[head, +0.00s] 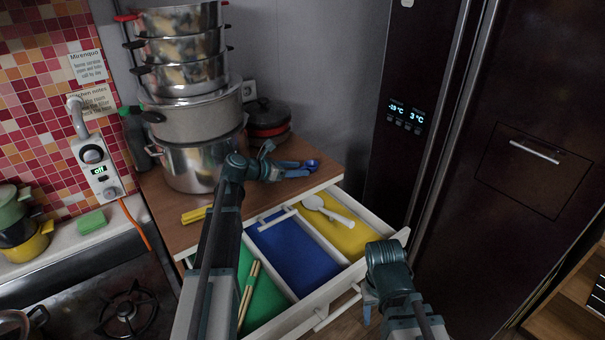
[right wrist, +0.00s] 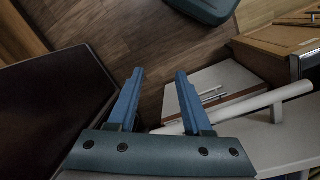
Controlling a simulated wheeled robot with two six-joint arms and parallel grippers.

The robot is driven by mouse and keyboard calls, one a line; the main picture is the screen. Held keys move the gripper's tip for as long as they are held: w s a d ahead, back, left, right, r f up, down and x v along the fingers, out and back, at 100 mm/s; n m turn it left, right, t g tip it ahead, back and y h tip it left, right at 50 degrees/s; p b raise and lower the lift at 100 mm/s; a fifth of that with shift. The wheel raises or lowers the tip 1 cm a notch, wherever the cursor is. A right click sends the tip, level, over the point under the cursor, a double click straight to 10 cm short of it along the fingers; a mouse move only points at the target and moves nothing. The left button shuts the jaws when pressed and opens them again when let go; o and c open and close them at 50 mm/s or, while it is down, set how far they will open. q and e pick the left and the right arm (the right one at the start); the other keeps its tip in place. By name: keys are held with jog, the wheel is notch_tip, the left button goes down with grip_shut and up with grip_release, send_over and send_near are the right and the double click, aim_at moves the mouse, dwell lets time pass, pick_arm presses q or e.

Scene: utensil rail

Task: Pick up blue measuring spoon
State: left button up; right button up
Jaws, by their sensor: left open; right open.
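The blue measuring spoon (head: 312,164) lies on the wooden counter near its right edge, beside the pots; its bowl shows and the rest is partly hidden by my left gripper. My left gripper (head: 295,169) is open, with its blue fingers pointing right, right at the spoon; I cannot tell whether they touch it. My right gripper (head: 371,304) hangs low in front of the open drawer's right end. In the right wrist view, it (right wrist: 157,85) is open and empty, above the wooden floor.
The drawer (head: 318,295) is pulled out, with green, blue and yellow compartments. A white spoon (head: 328,211) lies in the yellow one, chopsticks (head: 248,292) in the green. A tall pot stack (head: 196,118) and a dark red pot (head: 267,118) stand behind. A dark fridge (head: 500,150) bounds the right.

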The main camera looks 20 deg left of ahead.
pick_arm(q)
jog(key=shift+w, duration=0.1)
jog(key=shift+c, duration=0.3)
grip_shut()
jog(key=shift+r+p, duration=0.15)
jog(key=shift+p, duration=0.15)
